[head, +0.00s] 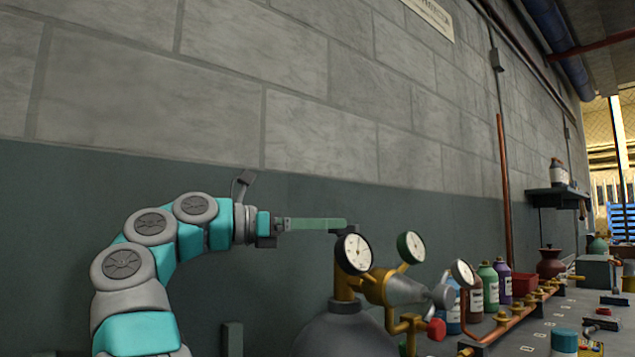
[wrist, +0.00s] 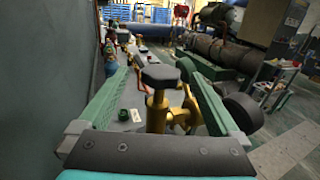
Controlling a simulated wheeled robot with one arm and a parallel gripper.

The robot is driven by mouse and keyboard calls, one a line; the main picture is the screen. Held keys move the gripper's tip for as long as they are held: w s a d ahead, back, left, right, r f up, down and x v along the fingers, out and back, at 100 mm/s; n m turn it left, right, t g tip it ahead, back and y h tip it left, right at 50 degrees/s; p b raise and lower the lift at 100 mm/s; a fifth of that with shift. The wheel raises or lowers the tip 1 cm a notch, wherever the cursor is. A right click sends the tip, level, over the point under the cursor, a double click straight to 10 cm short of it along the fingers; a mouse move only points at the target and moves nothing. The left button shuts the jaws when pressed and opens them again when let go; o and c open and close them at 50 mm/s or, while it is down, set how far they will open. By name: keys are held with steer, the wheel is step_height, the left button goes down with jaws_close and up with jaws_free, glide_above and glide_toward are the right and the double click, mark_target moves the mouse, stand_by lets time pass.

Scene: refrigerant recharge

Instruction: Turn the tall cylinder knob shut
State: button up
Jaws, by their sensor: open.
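The tall grey cylinder (head: 345,335) stands at the bottom middle of the head view, with a brass valve and gauges on top. Its dark, faceted knob (wrist: 160,75) sits on a brass stem (wrist: 157,108) in the middle of the wrist view. My gripper (head: 346,224) reaches in level from the left, with its fingertips at the top of the valve. In the wrist view my gripper (wrist: 157,66) is open, one green finger on each side of the knob, with gaps visible between. In the head view the knob is mostly hidden behind the finger and a gauge.
White-faced gauges (head: 353,254) and a red knob (head: 436,329) stick out beside the valve. Several bottles (head: 488,287) and a copper pipe manifold (head: 515,315) stand on the bench to the right. A block wall (head: 250,110) runs close behind.

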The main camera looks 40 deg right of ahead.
steer(key=s+d+n+t+b, duration=0.1)
steer(key=s+d+b, duration=0.1)
steer(key=d, duration=0.5)
steer(key=shift+s+d+f+t+b, duration=0.2)
steer(key=shift+d+t+b, duration=0.1)
steer(key=shift+d+b, duration=0.1)
steer(key=n+t, duration=0.2)
steer(key=t, duration=0.1)
steer(key=w+n+t+p, duration=0.1)
steer(key=n+t, duration=0.1)
steer(key=t, duration=0.1)
steer(key=n+t+p, duration=0.1)
steer(key=n+t, duration=0.1)
steer(key=t, duration=0.1)
steer(key=shift+w+a+r+t, duration=0.1)
steer(key=shift+w+r+t, duration=0.1)
steer(key=shift+w+t, duration=0.15)
steer(key=shift+w+n+t+y+p, duration=0.15)
steer(key=shift+n+t+y+p, duration=0.15)
steer(key=shift+n+p, duration=0.15)
